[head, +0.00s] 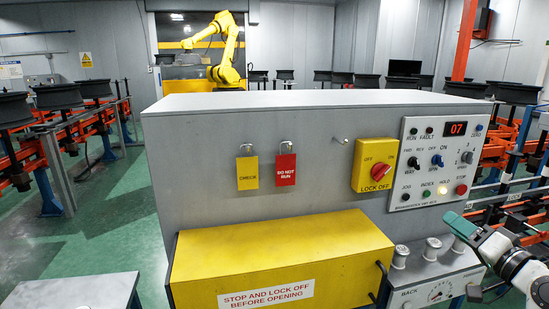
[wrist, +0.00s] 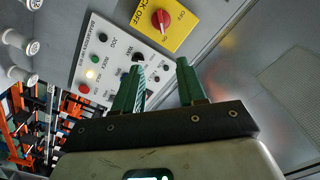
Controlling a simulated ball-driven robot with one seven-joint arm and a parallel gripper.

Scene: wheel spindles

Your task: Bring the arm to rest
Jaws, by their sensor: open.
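My gripper (head: 462,228) is at the lower right in the head view, at the end of my white arm. It is in front of the grey machine cabinet, below the control panel (head: 437,160). In the wrist view its two green fingers (wrist: 160,82) stand apart with nothing between them. The control panel also shows in the wrist view (wrist: 112,62), turned and beyond the fingers. The yellow lock-off plate with a red rotary switch (head: 382,172) is left of the panel; it also shows in the wrist view (wrist: 160,20). My gripper appears apart from both.
A yellow cover (head: 280,260) with a warning label juts out at the cabinet's front. White knobs (head: 400,257) stand on a ledge near my gripper. A yellow tag (head: 247,172) and a red tag (head: 285,170) hang on padlocks. Racks of dark wheels flank both sides.

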